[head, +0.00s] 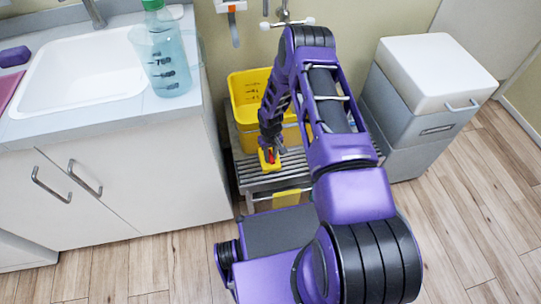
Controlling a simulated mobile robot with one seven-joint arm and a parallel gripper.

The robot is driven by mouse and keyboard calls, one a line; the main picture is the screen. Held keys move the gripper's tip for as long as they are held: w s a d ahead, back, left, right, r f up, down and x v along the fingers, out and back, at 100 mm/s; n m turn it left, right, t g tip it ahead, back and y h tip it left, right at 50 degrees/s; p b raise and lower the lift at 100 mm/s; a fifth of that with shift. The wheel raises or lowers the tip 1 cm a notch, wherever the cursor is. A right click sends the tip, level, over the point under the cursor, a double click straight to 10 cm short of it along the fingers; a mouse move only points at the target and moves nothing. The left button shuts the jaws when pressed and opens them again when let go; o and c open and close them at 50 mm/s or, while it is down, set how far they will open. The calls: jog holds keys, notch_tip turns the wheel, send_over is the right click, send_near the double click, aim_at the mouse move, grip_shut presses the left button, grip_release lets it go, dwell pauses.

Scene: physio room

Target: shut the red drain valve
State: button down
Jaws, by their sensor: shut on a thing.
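The red drain valve (270,156) shows as a small red part on a yellow block, low at the front of the yellow tub. My gripper (269,150) reaches down to it from above and is shut on it. My fingers and wrist cover most of the valve, so I cannot tell which way its handle points. The yellow tub (246,88) with dark level marks stands on a grey slatted rack (250,181), and my arm hides its right side.
A counter with a white sink (85,68) and a blue-tinted bottle (168,65) is at the left. A grey bin with a white lid (436,72) stands at the right. A lever on a wall fitting (234,28) hangs above the tub. Wood floor (475,225) is clear at the right.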

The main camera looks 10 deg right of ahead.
dwell(0.3)
jog(key=n, duration=1.3)
jog(key=shift+n, duration=2.3)
jog(key=c, duration=0.7)
grip_release()
